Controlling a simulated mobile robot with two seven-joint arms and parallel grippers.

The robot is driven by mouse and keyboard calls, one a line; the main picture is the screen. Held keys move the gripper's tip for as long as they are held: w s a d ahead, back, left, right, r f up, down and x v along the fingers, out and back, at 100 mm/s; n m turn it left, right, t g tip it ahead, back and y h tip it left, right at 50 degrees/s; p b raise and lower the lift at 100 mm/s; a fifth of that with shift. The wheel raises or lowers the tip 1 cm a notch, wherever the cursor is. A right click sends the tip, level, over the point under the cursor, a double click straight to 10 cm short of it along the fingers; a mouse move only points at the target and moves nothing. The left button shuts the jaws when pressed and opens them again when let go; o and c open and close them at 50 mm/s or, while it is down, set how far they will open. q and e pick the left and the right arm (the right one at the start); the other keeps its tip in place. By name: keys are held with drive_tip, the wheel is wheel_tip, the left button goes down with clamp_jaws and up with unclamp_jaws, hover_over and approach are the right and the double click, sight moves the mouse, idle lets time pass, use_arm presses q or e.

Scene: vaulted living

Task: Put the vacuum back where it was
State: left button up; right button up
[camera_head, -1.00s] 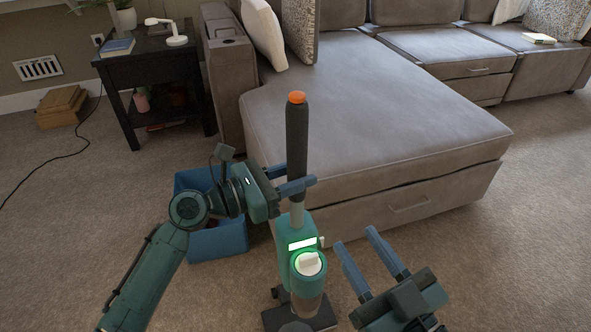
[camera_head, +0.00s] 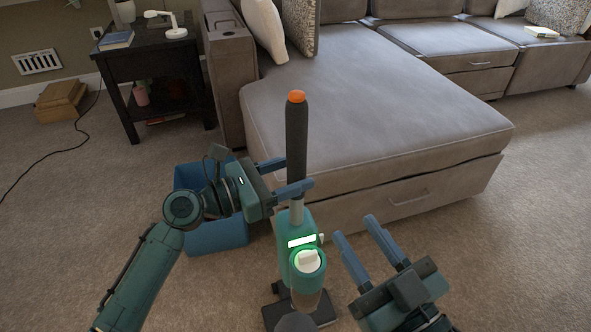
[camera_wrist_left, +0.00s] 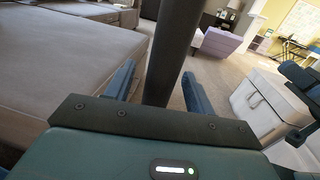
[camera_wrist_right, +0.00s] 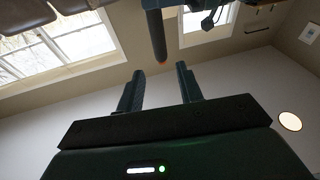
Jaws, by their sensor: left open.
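The vacuum (camera_head: 297,228) stands upright on the carpet in front of me, with a dark handle tipped in orange, a teal body with a green-lit display, and a dark floor head at the bottom. My left gripper (camera_head: 290,175) is open, its fingers on either side of the handle's lower part. In the left wrist view the dark handle (camera_wrist_left: 170,50) rises between the open fingers; I cannot tell whether either touches it. My right gripper (camera_head: 377,236) is open and empty, to the right of the vacuum. The handle also shows beyond it in the right wrist view (camera_wrist_right: 156,35).
A grey sectional sofa (camera_head: 380,110) stands close behind the vacuum. A blue bin (camera_head: 217,238) sits behind my left arm. A black side table (camera_head: 122,75) and a wooden box (camera_head: 62,102) are at the back left. Carpet is free at the right and left.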

use_arm(q)
drive_tip(key=p+v, duration=0.1)
drive_tip(key=v, duration=0.9)
drive_tip(key=shift+s+a+p, duration=0.2)
drive_tip(key=shift+a+p, duration=0.15)
